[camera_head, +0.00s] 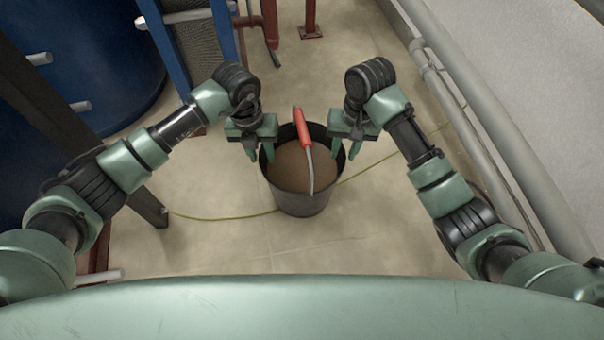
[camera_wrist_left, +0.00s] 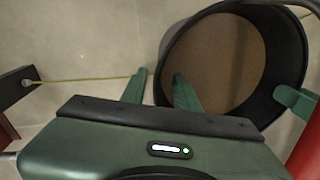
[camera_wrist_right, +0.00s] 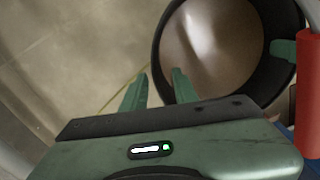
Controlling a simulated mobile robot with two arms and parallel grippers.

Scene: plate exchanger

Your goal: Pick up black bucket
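The black bucket (camera_head: 302,203) stands upright on the floor in the middle of the head view, with brown content (camera_head: 288,168) inside. A red grip (camera_head: 301,127) on a bent grey rod lies across its top. My left gripper (camera_head: 260,154) is open at the bucket's left rim. In the left wrist view, its fingers (camera_wrist_left: 160,90) straddle the bucket wall (camera_wrist_left: 289,45), one outside and one inside. My right gripper (camera_head: 346,151) is open at the right rim. In the right wrist view, its fingers (camera_wrist_right: 157,90) also straddle the wall (camera_wrist_right: 160,58). Finger contact cannot be told.
A blue tank (camera_head: 90,60) and a blue frame (camera_head: 226,35) stand at the left. Grey pipes (camera_head: 500,150) run along the right wall.

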